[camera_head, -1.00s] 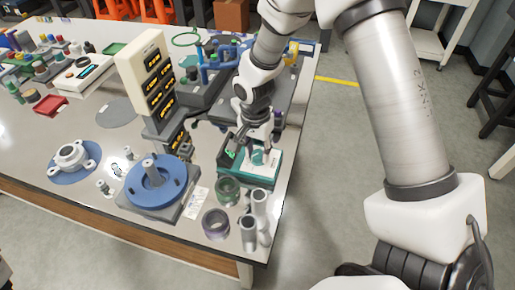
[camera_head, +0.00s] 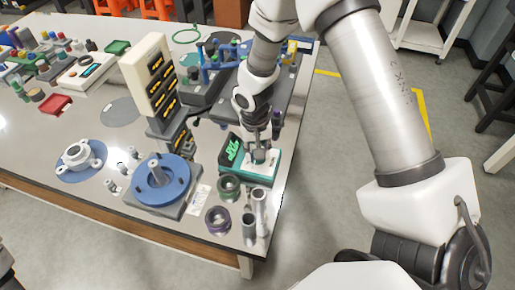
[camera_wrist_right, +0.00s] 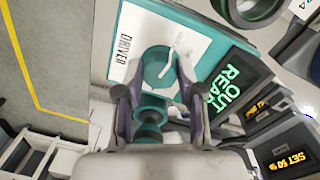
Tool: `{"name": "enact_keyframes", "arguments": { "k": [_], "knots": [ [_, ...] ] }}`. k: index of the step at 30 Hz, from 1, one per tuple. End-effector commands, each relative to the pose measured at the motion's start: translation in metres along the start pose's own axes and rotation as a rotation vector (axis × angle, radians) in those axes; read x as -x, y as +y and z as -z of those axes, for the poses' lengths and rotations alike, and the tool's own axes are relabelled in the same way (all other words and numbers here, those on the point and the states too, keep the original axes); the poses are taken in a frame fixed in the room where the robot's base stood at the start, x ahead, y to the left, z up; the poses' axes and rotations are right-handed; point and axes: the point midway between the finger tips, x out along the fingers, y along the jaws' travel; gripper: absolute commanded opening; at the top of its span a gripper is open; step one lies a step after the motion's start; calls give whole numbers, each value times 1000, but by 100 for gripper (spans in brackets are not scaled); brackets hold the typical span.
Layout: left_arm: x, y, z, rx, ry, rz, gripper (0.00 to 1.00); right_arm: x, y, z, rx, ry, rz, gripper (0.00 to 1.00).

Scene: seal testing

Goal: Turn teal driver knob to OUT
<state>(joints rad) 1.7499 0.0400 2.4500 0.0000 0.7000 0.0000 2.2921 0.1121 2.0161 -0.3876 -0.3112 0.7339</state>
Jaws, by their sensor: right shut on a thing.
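The driver box (camera_head: 262,176) is teal and white and stands near the table's right edge; it also shows in the right wrist view (camera_wrist_right: 188,22), with the word DRIVER on its panel. Its teal knob (camera_wrist_right: 157,69) has a white pointer line. My right gripper (camera_wrist_right: 155,92) is shut on the knob, one finger on either side. In the head view my right gripper (camera_head: 260,157) reaches the box from above and hides most of the knob. My left gripper is not in view.
A blue round fixture (camera_head: 158,183) stands left of the box. Dark rings (camera_head: 218,219) and grey metal cylinders (camera_head: 260,205) stand close in front of it. A cream tower with amber displays (camera_head: 148,75) rises behind left. Free floor lies to the right.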

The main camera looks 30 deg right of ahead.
Motion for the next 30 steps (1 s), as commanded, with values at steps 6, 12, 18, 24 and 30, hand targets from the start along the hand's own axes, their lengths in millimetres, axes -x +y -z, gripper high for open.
{"name": "enact_keyframes", "arguments": {
  "k": [6,12,18,24,30],
  "knots": [
    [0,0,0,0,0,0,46,-2,0,-1,15,-3,-1,3],
    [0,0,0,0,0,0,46,-2,0,-1,14,-2,-1,3],
    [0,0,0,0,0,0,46,-1,0,-1,14,-1,-1,63],
    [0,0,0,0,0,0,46,0,0,0,13,0,0,63],
    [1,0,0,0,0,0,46,19,0,1,12,4,1,63]
  ]
}}
